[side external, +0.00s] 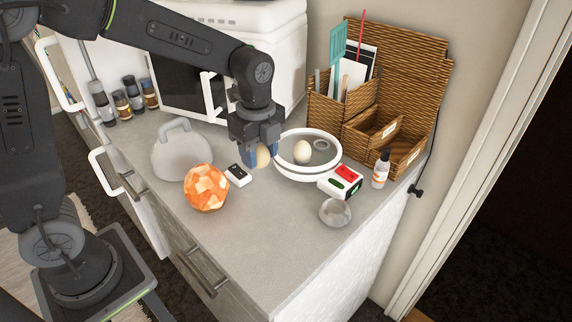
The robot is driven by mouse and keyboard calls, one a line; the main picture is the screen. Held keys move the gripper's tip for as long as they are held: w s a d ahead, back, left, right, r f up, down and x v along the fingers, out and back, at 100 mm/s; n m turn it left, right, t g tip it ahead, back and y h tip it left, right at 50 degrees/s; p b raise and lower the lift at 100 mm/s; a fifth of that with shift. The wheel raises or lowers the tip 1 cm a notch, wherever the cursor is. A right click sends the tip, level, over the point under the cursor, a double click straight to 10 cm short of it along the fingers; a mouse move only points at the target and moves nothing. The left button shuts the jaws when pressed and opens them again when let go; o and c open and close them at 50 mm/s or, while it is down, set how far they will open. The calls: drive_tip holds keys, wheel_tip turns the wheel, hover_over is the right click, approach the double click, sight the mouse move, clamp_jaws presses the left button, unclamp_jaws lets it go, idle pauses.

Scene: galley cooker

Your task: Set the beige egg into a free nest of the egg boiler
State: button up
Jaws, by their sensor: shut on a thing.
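The egg boiler (334,165) is a round white-rimmed bowl with a control box at its front right, bearing a red and a green panel. A pale cream egg (303,151) stands in it, left of the middle. A round empty nest (321,145) shows to the right of that egg. My gripper (263,160) points down just left of the boiler's rim. It is shut on the beige egg (263,155), which is partly hidden between its blue-padded fingers. The held egg looks apart from the boiler; its height over the counter is hard to tell.
A faceted orange ball (206,188), a small dark-topped block (237,175) and a grey kettle-shaped thing (181,155) stand left. A glass bowl (335,212) and small bottle (380,170) stand right. A wicker organizer (408,115) stands behind. The front counter is clear.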

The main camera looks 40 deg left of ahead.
approach(321, 148)
wheel_tip(321, 148, down, 6)
drive_tip(key=shift+r, duration=0.1)
idle(0.8)
drive_tip(key=shift+o, duration=1.3)
drive_tip(key=shift+f, duration=0.2)
drive_tip(key=o, duration=0.4)
drive_tip(key=shift+o, duration=0.2)
drive_tip(key=shift+r, duration=0.1)
